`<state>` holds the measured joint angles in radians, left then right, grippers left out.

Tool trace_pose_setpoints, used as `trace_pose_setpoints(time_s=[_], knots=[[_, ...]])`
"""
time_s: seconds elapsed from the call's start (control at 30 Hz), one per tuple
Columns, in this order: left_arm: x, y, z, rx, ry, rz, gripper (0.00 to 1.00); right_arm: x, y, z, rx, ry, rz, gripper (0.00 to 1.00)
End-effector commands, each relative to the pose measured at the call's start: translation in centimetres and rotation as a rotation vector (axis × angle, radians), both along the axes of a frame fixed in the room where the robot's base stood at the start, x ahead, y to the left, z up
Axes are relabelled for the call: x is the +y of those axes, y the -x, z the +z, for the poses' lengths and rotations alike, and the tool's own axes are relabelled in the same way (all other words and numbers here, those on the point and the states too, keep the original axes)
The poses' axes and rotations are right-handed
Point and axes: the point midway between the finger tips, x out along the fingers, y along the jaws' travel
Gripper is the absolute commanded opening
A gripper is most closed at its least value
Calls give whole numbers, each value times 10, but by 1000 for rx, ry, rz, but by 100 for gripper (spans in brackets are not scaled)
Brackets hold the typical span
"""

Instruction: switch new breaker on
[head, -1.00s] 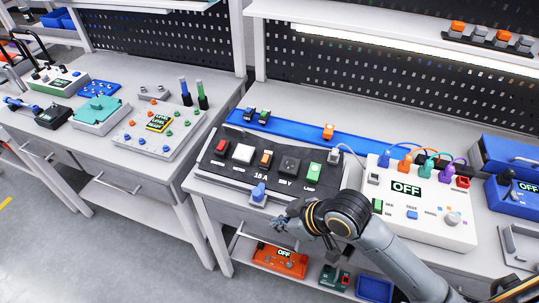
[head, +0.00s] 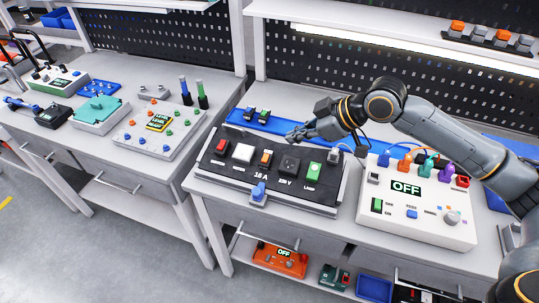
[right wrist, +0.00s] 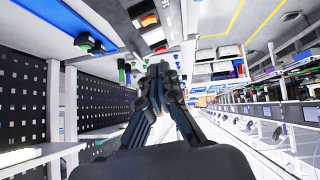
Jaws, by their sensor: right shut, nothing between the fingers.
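A dark breaker panel (head: 225,178) lies on the bench. It carries a red block (head: 222,146), a white block (head: 243,154), a small orange breaker (head: 266,158) above a "16 A" label, a black socket (head: 289,165) and a green lamp block (head: 314,170). I cannot tell the breaker's switch position. My right gripper (head: 291,137) is shut and empty, above the panel's back edge, apart from the breaker. Its closed fingers also show in the right wrist view (right wrist: 160,72). My left gripper is not in view.
A white test box (head: 440,225) reading "OFF" with coloured cables stands at right. A pegboard (head: 310,70) rises behind. My right arm spans the back right of the bench.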

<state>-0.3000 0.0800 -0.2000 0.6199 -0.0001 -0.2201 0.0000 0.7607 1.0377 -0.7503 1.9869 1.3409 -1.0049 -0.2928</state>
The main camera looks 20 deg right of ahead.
Motion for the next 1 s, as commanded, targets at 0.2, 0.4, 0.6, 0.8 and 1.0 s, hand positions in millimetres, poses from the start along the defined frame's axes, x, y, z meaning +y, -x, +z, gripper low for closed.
trace_pose_setpoints(time_s=[0.2, 0.4, 0.6, 0.8, 1.0], knots=[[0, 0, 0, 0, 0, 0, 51, 1, 0, -1, 1, 0, 1, 0], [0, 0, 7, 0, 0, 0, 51, 11, -8, -11, 3, -3, 2, 0], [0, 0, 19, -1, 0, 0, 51, 33, -26, -39, 5, -3, 1, 0], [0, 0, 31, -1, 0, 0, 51, 56, -46, -68, 4, -2, 1, 0], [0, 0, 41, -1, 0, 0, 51, 53, -49, -98, 3, 0, 0, 0]])
